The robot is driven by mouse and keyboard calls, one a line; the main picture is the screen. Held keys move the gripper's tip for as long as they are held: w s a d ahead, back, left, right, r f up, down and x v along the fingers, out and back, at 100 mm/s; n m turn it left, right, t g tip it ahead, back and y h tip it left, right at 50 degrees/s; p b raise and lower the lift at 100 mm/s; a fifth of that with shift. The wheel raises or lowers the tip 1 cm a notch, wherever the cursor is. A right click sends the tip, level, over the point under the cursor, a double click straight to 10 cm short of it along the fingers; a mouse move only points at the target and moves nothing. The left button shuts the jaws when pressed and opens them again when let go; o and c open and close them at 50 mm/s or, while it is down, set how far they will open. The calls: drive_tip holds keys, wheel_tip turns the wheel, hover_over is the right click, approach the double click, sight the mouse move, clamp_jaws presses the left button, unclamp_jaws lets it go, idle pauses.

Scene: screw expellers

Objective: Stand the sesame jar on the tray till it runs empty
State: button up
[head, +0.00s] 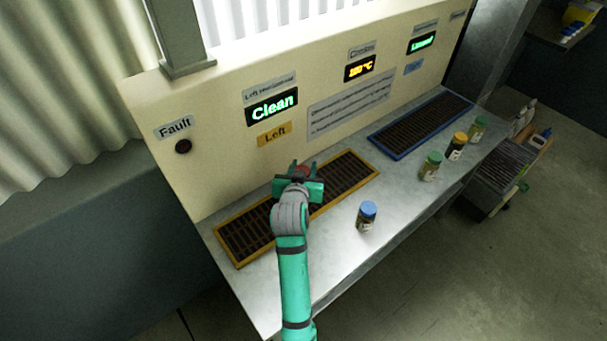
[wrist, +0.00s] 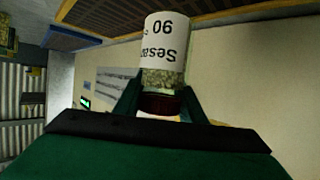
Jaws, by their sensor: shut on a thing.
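The sesame jar has a white label reading "Sesa…" and "90" in the wrist view (wrist: 165,45), and a dark red lid. In the head view only its red lid (head: 303,170) shows, between my fingers. My gripper (head: 299,180) is shut on the jar near its lid. The jar looks upright, over the yellow-framed grille tray (head: 347,194). The tray's edge shows beyond the jar's base in the wrist view (wrist: 215,16). I cannot tell whether the base touches the tray. My gripper and arm hide much of the tray's middle.
A blue-lidded jar (head: 367,216) stands on the bench right of my arm. The cream panel (head: 222,160) rises behind.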

drive_tip(key=shift+w+f, duration=0.15)
drive_tip(key=shift+f, duration=1.5)
drive_tip(key=o, duration=1.2)
drive_tip(key=shift+f, duration=0.15)
